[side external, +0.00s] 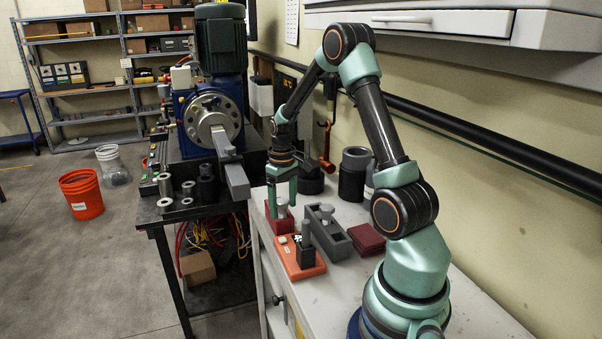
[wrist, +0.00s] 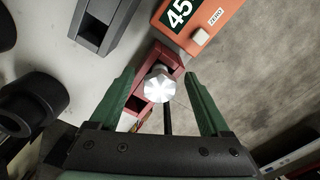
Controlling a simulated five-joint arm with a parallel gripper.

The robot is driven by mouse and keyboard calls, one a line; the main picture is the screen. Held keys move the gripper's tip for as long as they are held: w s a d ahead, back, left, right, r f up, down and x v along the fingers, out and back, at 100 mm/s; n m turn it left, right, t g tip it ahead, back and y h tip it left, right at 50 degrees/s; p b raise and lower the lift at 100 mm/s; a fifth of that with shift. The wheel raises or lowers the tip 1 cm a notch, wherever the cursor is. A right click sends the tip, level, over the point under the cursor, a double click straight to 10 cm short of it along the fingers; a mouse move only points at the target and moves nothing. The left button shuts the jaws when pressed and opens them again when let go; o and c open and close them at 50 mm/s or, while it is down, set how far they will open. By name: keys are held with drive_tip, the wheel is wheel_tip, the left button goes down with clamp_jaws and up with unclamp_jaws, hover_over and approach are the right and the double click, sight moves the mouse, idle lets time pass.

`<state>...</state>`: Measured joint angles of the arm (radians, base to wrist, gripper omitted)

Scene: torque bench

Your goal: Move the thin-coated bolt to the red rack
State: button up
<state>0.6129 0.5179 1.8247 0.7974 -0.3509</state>
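The red rack (side external: 280,225) stands on the bench below my gripper (side external: 283,194); it also shows in the wrist view (wrist: 163,56). A silver bolt with a hexagonal head (wrist: 158,86) is upright at the red rack. My gripper (wrist: 163,85) is open, its green fingers on either side of that head with gaps visible. A grey bolt (side external: 326,212) stands in the dark grey rack (side external: 338,246). Another bolt (side external: 306,231) stands at the black holder on the orange tester (side external: 308,272). I cannot tell which bolt is thin-coated.
The orange tester (wrist: 212,22) shows "45" and a ZERO button in the wrist view, its display partly cut off. Black cylinders (side external: 353,177) stand behind. A blue machine (side external: 208,105) is at left.

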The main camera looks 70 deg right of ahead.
wheel_tip(320, 180, up, 12)
idle(0.8)
drive_tip(key=shift+a+r, duration=0.1)
drive_tip(key=s+a+r+n+t, duration=0.1)
drive_tip(key=s+a+r+t, duration=0.1)
drive_tip(key=a, duration=0.6)
drive_tip(key=s+a+r+n+t, duration=0.1)
drive_tip(key=s+a+r, duration=0.1)
drive_tip(key=a, duration=0.6)
drive_tip(key=s+a+r+n+t, duration=0.1)
drive_tip(key=s+a+r+t, duration=0.1)
drive_tip(key=a, duration=0.6)
drive_tip(key=shift+t, duration=0.3)
